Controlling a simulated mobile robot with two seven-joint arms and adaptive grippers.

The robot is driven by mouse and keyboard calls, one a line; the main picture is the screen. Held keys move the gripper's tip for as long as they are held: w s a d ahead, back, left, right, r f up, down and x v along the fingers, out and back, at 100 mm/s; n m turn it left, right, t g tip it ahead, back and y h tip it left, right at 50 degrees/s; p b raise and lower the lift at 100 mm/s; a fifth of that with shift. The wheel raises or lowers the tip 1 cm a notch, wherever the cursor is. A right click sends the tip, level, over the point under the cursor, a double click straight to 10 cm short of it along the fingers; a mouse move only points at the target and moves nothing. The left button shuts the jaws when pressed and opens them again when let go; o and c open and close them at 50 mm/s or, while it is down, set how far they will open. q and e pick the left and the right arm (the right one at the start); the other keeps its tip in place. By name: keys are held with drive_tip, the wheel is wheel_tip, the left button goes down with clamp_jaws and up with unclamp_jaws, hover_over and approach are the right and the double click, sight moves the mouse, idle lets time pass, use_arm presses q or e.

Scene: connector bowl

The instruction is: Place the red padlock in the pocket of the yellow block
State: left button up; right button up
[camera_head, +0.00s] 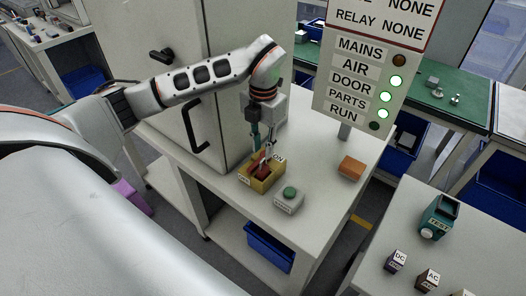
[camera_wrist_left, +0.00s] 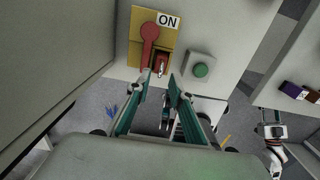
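The yellow block (camera_head: 278,178) stands on the grey bench beside the cabinet. It carries a red lever (camera_wrist_left: 149,40) and an ON label, and also shows at the top of the left wrist view (camera_wrist_left: 137,48). The red padlock (camera_wrist_left: 161,62) appears at the block's near edge with its metal shackle towards me; it seems to sit in the pocket, but its depth is unclear. My left gripper (camera_head: 262,150) is over the block, pointing down. In the left wrist view its fingers (camera_wrist_left: 159,78) are apart, with gaps on both sides of the padlock.
A grey box with a green button (camera_head: 289,193) stands just right of the block. An orange block (camera_head: 351,167) lies further right. The cabinet (camera_head: 165,100) rises close on the left, and a sign panel (camera_head: 372,75) stands behind. Bench room lies between.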

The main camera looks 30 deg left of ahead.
use_arm(q)
wheel_tip(320, 180, up, 7)
drive_tip(key=shift+f, duration=0.2)
use_arm(e)
drive_tip(key=shift+s+a, duration=0.1)
drive_tip(key=shift+a, duration=0.35)
use_arm(q)
drive_tip(key=shift+d, duration=0.1)
use_arm(e)
drive_tip(key=shift+d+f, duration=0.1)
drive_tip(key=shift+d, duration=0.25)
use_arm(q)
drive_tip(key=shift+s, duration=0.1)
